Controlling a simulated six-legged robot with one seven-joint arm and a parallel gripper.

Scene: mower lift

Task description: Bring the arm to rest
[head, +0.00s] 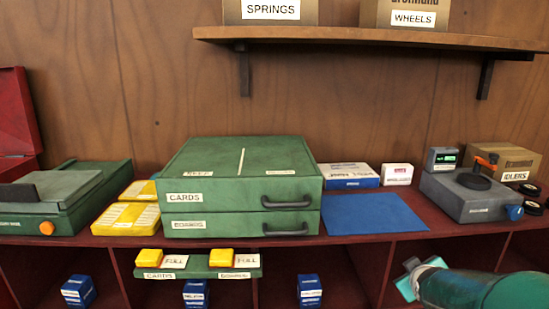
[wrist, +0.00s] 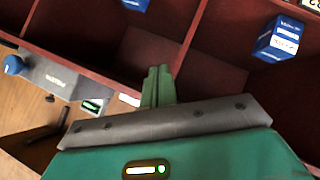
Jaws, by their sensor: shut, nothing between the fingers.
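My gripper (wrist: 158,85) shows in the wrist view as two green fingers side by side, shut with nothing between them. Beyond its tips lies the dark red shelving with open compartments. In the head view my green arm reaches in at the lower right, in front of the right-hand compartments and below the grey scale. The fingertips are hard to make out there. My gripper touches nothing that I can see.
A green drawer box (head: 240,190) stands on the dark red bench, with a blue mat (head: 372,212) beside it. Small blue boxes (head: 310,290) sit in the compartments below. A wooden shelf (head: 370,40) hangs above.

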